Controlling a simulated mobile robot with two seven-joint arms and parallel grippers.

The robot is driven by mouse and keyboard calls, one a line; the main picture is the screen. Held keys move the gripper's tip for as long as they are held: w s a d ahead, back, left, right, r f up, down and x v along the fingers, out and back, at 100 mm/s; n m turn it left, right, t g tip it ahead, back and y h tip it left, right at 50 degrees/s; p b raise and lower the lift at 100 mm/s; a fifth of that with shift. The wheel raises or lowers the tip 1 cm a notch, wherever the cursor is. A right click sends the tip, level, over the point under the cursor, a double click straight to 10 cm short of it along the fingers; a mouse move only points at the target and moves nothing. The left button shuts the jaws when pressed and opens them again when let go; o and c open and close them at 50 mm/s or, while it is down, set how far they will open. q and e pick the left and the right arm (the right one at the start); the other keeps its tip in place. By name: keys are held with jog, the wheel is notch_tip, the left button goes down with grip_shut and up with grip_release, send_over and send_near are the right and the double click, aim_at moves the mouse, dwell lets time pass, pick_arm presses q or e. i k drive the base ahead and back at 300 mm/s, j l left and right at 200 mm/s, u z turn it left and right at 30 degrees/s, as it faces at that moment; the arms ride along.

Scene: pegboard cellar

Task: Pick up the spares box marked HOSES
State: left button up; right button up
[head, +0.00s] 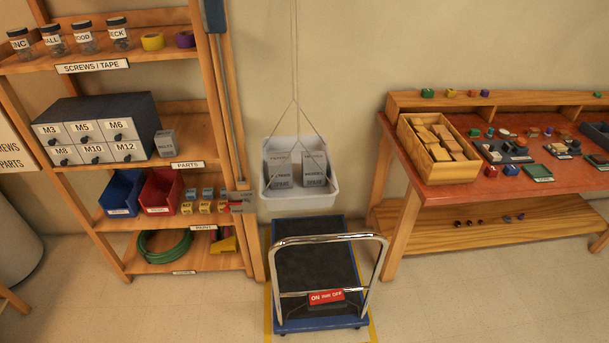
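Two grey boxes stand side by side in a white tub (300,208) hung on cords in front of the wall. The left grey box (279,170) and the right grey box (314,168) carry small dark print. The lower fronts of the two tub boxes show above or through the tub's front. Neither of my grippers is in view.
A blue platform trolley (316,265) with a metal handle stands below the tub, its red tag reading ON and OFF. A wooden shelf unit (146,218) with bins and jars is at left. A red-topped workbench (450,193) is at right. Bare floor lies in front.

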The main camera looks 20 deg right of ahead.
aim_at(312, 176)
jog(key=i+j+z, duration=0.3)
jog(key=j, duration=0.25)
jog(key=i+j+z, duration=0.3)
jog(key=j, duration=0.35)
